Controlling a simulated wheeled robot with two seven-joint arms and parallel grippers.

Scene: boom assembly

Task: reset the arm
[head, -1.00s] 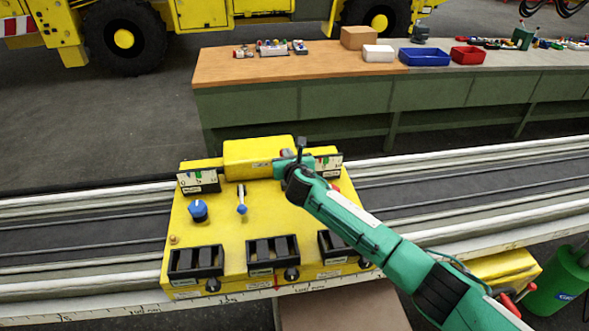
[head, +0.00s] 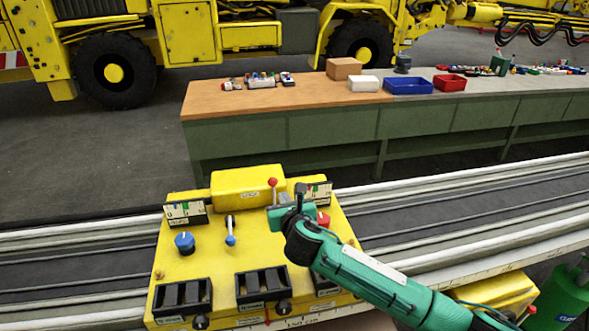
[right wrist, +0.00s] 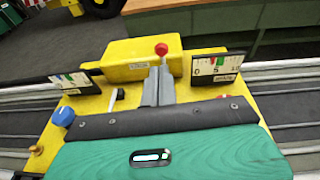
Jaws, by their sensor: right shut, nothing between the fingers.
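The red ball also shows in the right wrist view (right wrist: 161,48), just beyond the fingertips. My right gripper (head: 276,212) is shut and empty, on the near side of the red-ball lever. Its grey fingers hide that lever's lower part in the right wrist view (right wrist: 158,86); I cannot tell whether they touch it. My left gripper is not in view.
Two gauges stand on the box, left (head: 186,212) and right (head: 314,194). Black switch blocks (head: 263,284) line its front. A red button (head: 323,219) is beside my right gripper. Behind are rails, a long workbench (head: 240,105) with bins, and a yellow vehicle (head: 190,35).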

